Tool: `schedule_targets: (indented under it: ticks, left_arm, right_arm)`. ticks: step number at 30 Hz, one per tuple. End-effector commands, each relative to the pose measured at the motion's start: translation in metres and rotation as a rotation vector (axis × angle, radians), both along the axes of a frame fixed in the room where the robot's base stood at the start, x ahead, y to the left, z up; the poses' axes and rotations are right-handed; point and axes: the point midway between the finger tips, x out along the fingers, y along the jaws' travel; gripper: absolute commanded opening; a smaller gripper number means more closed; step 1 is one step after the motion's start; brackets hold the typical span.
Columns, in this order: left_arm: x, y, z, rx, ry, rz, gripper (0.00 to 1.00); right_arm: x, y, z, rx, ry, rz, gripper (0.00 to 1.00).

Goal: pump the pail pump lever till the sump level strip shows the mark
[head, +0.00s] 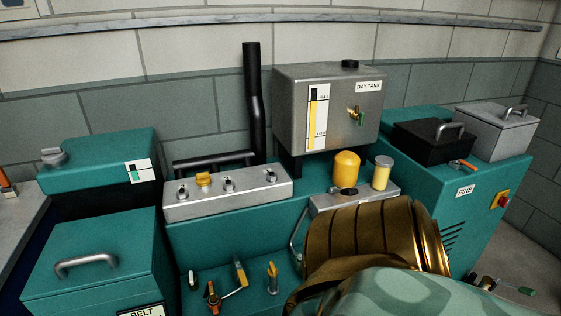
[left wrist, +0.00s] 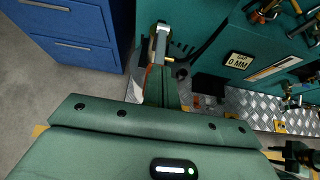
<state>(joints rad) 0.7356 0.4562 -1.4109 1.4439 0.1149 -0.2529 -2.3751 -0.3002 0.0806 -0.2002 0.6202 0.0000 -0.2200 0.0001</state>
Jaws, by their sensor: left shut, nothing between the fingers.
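My left gripper (left wrist: 159,40) shows in the left wrist view, shut and empty, above the floor beside the teal machine. No gripper shows in the head view. The pail pump lever is not clearly identifiable; small orange-tipped handles (head: 240,272) stand low at the front of the teal machine. I cannot tell which strip is the sump level strip. A small white level card (head: 138,171) with a green and black strip is on the left teal box. A taller level strip (head: 318,118), marked FULL and LOW, is on the steel day tank (head: 285,100).
A blue drawer cabinet (left wrist: 75,25) stands left of the gripper in the left wrist view. A plate reading GAP 0 MM (left wrist: 238,61) is on the teal panel, with chequered metal (left wrist: 222,103) below. A lidded teal box (head: 90,250) with a handle is at front left.

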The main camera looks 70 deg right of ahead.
Motion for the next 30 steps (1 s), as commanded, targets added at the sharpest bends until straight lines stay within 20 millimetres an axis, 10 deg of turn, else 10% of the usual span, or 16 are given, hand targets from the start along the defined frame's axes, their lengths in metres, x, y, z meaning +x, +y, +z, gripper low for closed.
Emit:
schedule_targets:
  ticks: [30]
  left_arm:
    - [0.008,-0.01,0.033,0.005,-0.001,0.0,0.0]
  right_arm:
    - [0.011,0.001,0.024,0.001,-0.025,-0.001,0.36]
